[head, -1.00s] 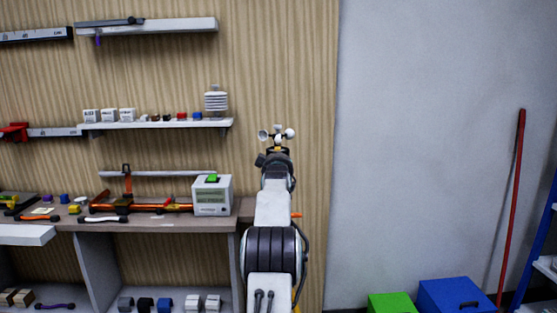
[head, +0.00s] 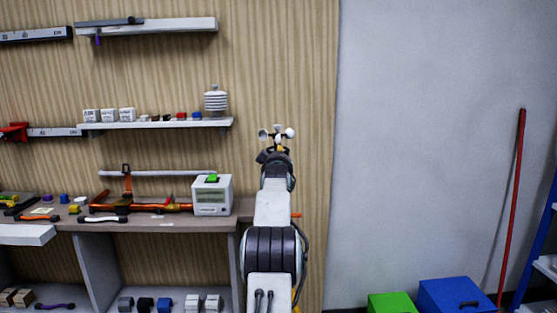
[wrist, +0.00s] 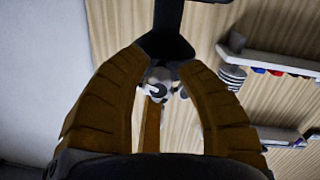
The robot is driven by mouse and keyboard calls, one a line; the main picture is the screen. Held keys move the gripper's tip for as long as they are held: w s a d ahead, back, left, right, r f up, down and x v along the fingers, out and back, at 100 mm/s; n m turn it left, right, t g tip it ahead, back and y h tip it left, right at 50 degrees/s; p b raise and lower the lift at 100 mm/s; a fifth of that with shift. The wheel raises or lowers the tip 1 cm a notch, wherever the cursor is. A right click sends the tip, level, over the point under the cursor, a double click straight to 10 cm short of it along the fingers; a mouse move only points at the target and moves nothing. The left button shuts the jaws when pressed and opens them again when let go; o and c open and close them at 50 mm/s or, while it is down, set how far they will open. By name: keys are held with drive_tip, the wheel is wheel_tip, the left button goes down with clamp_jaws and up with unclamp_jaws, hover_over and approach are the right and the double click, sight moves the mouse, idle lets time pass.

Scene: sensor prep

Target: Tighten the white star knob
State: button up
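My gripper (wrist: 166,55) shows in the wrist view as two brown ribbed fingers curving inward to a dark piece at their tips. I cannot tell whether they grip it. Between the fingers is a small white and dark part (wrist: 159,82), perhaps the white star knob; its shape is too small to be sure. A brown upright (wrist: 152,125) stands below it. In the head view my gripper (head: 274,156) is at the top of my arm, dark and seen from behind. White cups (head: 277,133) on a spoked head show just above it. No knob is clearly visible there.
A workbench (head: 166,224) with tools and a white box (head: 212,196) stands to the left of my arm. A shelf (head: 160,124) with small blocks and a white louvred shield (head: 215,100) is above it. Green (head: 391,304) and blue (head: 458,297) boxes stand at lower right.

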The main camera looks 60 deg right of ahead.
drive_tip(key=o, duration=0.4)
drive_tip(key=shift+r, duration=0.1)
drive_tip(key=shift+r, duration=0.1)
drive_tip(key=shift+a, duration=0.1)
drive_tip(key=shift+f+v, duration=0.2)
drive_tip(key=shift+v, duration=1.7)
drive_tip(key=shift+f+v, duration=0.2)
drive_tip(key=shift+v, duration=1.7)
